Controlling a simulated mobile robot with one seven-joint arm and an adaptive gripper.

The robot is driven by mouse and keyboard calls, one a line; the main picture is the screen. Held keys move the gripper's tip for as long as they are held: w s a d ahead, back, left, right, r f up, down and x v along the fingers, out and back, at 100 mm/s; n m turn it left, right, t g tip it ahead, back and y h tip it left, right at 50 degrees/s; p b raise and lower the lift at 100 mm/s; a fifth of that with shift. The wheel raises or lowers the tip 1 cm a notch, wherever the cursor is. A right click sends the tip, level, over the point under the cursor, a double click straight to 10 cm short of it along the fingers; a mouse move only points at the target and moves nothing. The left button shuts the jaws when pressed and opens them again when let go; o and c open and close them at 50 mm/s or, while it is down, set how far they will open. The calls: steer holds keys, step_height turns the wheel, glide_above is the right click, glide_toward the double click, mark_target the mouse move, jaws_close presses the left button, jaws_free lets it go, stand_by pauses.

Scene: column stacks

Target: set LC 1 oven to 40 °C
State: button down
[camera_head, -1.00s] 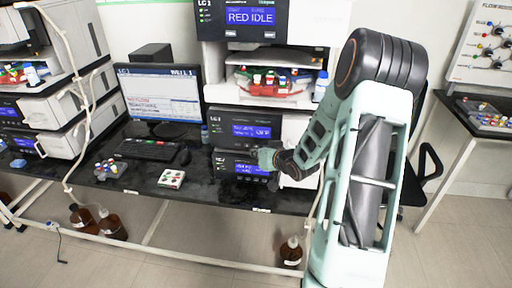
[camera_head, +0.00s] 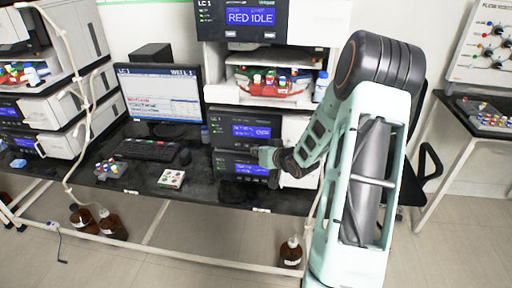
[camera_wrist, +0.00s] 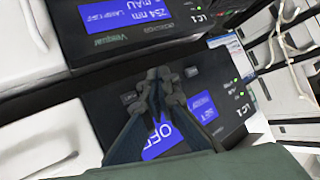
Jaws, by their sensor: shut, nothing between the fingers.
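The LC 1 oven (camera_head: 228,170) appears to be the lowest module of the middle stack, a dark front panel with a blue display (camera_head: 252,169). In the wrist view this panel (camera_wrist: 232,112) carries the "LC 1" label, green lights, and a blue display (camera_wrist: 165,142) whose visible letters look like "OFF". A second blue readout (camera_wrist: 203,107) is partly covered. My gripper (camera_wrist: 160,78) is shut and empty, its fingertips over the panel near small dark buttons (camera_wrist: 191,72). Whether it touches a button I cannot tell. In the head view my gripper (camera_head: 256,156) is at the panel's right part.
Above the oven sits a detector module (camera_wrist: 115,30) with a "254 nm" display. Higher up are a vial compartment (camera_head: 270,82) and a module reading "RED IDLE" (camera_head: 250,17). A monitor (camera_head: 160,92), keyboard (camera_head: 147,149) and mouse (camera_head: 184,156) stand to the left on the dark bench.

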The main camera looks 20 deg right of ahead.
steer(key=shift+w+d, duration=0.25)
steer(key=shift+w, duration=0.05)
stand_by(0.6)
steer(key=shift+s+a, duration=0.45)
steer(key=shift+s, duration=0.25)
steer(key=shift+w, duration=0.1)
steer(key=shift+w+d, duration=0.2)
steer(key=shift+w, duration=0.05)
stand_by(0.3)
steer(key=shift+w+d, duration=0.2)
steer(key=shift+w, duration=0.1)
stand_by(1.0)
steer(key=shift+s+a, duration=0.4)
steer(key=shift+s, duration=0.25)
